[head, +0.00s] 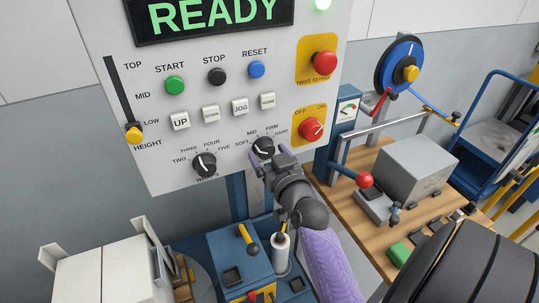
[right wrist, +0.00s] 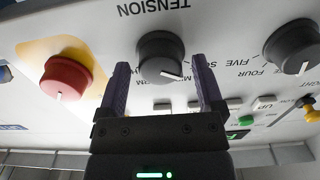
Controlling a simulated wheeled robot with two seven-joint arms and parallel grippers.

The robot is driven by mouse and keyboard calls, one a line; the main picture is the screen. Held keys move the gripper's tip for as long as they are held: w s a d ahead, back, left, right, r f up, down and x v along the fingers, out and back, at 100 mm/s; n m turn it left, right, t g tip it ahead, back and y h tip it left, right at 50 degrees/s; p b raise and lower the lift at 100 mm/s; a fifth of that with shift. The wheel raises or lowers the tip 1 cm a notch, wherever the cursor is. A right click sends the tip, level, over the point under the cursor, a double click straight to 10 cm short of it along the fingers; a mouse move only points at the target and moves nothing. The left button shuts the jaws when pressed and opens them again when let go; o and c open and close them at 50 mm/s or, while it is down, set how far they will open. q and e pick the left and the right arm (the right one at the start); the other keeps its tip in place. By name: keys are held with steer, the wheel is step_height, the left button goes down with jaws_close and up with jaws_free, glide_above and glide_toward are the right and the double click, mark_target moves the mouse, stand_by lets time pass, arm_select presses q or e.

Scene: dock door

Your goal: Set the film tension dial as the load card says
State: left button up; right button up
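The film tension dial (head: 263,147) is a black knob at the lower right of the white panel, labelled SOFT, MID, FIRM and HARD. In the right wrist view the dial (right wrist: 158,55) appears upside down, its white pointer slanting toward the lower right, the MID or SOFT side; I cannot tell the exact mark. My right gripper (head: 272,154) is at the dial. In the wrist view its purple fingers (right wrist: 160,62) stand open on either side of the knob, with visible gaps. My left gripper is out of view. I cannot make out a load card.
A wraps dial (head: 205,164) sits left on the panel. A red OFF/ON knob (head: 312,130) and a red twist-to-release button (head: 324,63) are to the right. A wooden bench (head: 350,200) with a grey box (head: 415,170) stands at right.

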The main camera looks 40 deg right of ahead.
steer(key=c, duration=0.5)
jaws_close()
steer(key=shift+r+m+p, duration=0.1)
steer(key=shift+m+p, duration=0.7)
steer(key=shift+m, duration=0.3)
steer(key=shift+m+p, duration=0.4)
steer(key=shift+m, duration=1.2)
steer(key=shift+m+p, duration=0.5)
steer(key=shift+m, duration=0.3)
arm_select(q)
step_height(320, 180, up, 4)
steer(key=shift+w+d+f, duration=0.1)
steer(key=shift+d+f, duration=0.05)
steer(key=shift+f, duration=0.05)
arm_select(e)
steer(key=shift+m, duration=0.3)
